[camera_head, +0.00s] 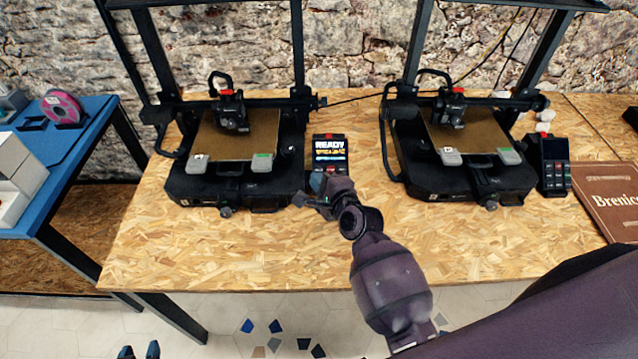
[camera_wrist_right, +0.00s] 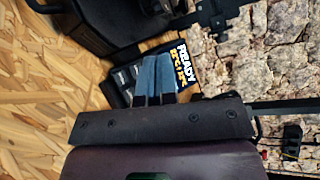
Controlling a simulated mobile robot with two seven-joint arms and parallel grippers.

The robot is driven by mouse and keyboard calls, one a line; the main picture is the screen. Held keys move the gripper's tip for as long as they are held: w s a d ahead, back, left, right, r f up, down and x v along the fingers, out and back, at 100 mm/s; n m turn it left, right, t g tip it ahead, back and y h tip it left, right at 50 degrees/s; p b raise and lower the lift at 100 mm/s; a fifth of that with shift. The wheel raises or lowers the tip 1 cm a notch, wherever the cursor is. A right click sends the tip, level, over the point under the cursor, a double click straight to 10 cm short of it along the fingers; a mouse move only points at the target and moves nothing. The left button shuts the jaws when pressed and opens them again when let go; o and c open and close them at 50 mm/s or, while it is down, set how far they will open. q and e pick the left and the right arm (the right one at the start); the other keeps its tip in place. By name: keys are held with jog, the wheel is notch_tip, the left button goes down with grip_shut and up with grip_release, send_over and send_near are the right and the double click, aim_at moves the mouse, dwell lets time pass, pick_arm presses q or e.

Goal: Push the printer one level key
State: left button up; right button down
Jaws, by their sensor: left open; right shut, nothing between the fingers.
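The left printer (camera_head: 240,150) stands on the wooden bench. Its dark control panel (camera_head: 330,148) is on its right side, with a lit screen reading READY and a smaller yellow line. My right gripper (camera_head: 319,183) is shut and empty at the panel's lower part, covering its keys in the head view. In the right wrist view, the blue fingers (camera_wrist_right: 157,65) lie together over the panel beside the READY screen (camera_wrist_right: 184,65). Some dark keys (camera_wrist_right: 120,80) show beside them; I cannot read which is the level key or tell whether the fingers touch. My left gripper (camera_head: 139,352) is open, low at the bottom edge.
A second printer (camera_head: 460,150) stands to the right with its own panel (camera_head: 552,163). A brown book-like board (camera_head: 608,195) lies at the right. A blue table (camera_head: 75,140) with a pink spool (camera_head: 61,108) is at the left. The bench front is clear.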

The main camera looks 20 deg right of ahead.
jog(key=w+f+b, duration=0.2)
jog(key=f+b, duration=0.2)
jog(key=shift+w+d, duration=0.4)
jog(key=shift+w+f, duration=0.2)
jog(key=shift+f, duration=0.05)
jog(key=shift+w+f, duration=0.15)
jog(key=shift+w+d+f, duration=0.1)
jog(key=shift+w, duration=0.05)
pick_arm(q)
notch_tip(320, 180, down, 6)
jog(key=shift+s+d+r, duration=0.1)
jog(key=shift+s+r, duration=0.05)
jog(key=shift+r, duration=0.1)
jog(key=shift+s+f+g, duration=0.15)
jog(key=shift+s+g, duration=0.1)
jog(key=shift+g, duration=0.05)
dwell(0.5)
jog(key=shift+b, duration=0.3)
jog(key=shift+f, duration=0.15)
pick_arm(e)
jog(key=shift+w+d+f, duration=0.1)
jog(key=shift+w+f, duration=0.2)
